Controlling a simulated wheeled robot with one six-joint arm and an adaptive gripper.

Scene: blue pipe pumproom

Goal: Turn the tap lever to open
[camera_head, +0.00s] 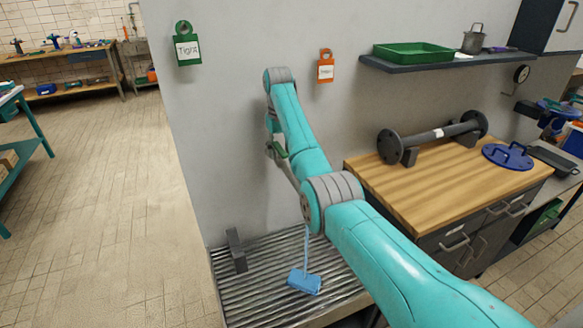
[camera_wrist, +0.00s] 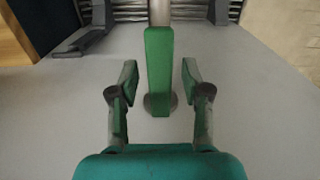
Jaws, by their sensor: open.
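The green tap lever (camera_wrist: 158,70) is a long flat bar in the middle of the wrist view, in front of a grey pipe (camera_wrist: 159,12) and a round grey base at the wall. My gripper (camera_wrist: 159,68) is open, with one green-padded finger on each side of the lever. A visible gap separates each finger from the lever. In the head view a small green part (camera_head: 280,151) shows beside my arm at the wall; I cannot tell whether it is the lever or a finger. My arm hides most of the tap there.
A slatted metal drain (camera_head: 262,272) lies below, with a blue object (camera_head: 305,282) and a dark grey bracket (camera_head: 236,250). To the right stands a wooden bench (camera_head: 430,190) with a flanged pipe (camera_head: 435,137). Green (camera_head: 187,50) and orange (camera_head: 325,69) tags hang on the wall.

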